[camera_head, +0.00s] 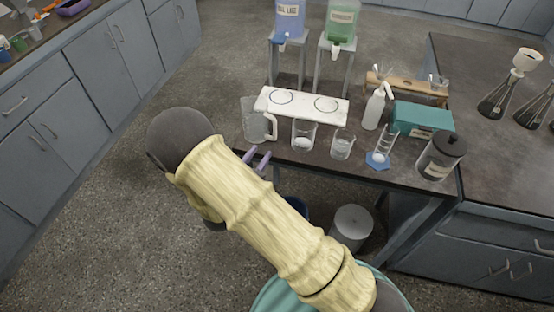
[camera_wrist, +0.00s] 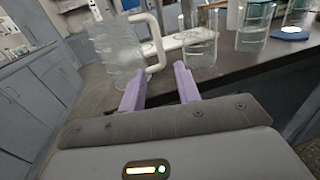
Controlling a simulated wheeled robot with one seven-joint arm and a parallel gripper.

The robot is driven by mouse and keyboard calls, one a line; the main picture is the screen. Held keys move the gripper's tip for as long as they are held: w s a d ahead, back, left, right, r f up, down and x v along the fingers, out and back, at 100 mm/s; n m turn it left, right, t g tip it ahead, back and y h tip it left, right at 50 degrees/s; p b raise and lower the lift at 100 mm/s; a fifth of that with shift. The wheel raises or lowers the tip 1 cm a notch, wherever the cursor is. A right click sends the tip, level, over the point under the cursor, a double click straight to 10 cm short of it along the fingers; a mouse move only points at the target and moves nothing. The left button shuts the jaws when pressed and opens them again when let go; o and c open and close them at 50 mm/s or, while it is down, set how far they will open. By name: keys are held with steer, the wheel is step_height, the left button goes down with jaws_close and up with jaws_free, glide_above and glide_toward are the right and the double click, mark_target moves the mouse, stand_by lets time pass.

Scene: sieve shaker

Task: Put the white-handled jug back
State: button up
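The clear jug with a white handle (camera_head: 253,122) stands upright at the left end of the dark bench, near its front edge. Its handle is on its right side. In the wrist view the jug (camera_wrist: 118,52) is at upper left, with the white handle (camera_wrist: 156,42) just beyond my fingers. My gripper (camera_wrist: 161,78) has two purple fingers, apart with nothing between them. In the head view my gripper (camera_head: 257,158) is just in front of the bench edge, below the jug. It appears not to touch the handle.
A white board with two ring marks (camera_head: 302,113) lies behind the jug. Glass beakers (camera_head: 304,136) (camera_head: 342,145) stand to its right, then a cylinder on a blue base (camera_head: 378,160) and a dark-lidded jar (camera_head: 440,157). Blue and green dispensers stand behind. Floor at left is clear.

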steer(key=s+d+r+m+g, duration=0.1)
steer(key=s+d+m+g, duration=0.5)
steer(key=d+m+g, duration=0.25)
steer(key=s+d+r+m+g, duration=0.2)
steer(key=s+d+m+g, duration=0.45)
steer(key=d, duration=0.25)
step_height(320, 180, up, 6)
steer(key=s+a+m+t+y, duration=0.1)
steer(key=s+m+t+y, duration=0.1)
steer(key=m+y, duration=0.7)
steer(key=m, duration=0.5)
steer(key=shift+s+a+f+m, duration=0.2)
steer(key=shift+s+m, duration=0.2)
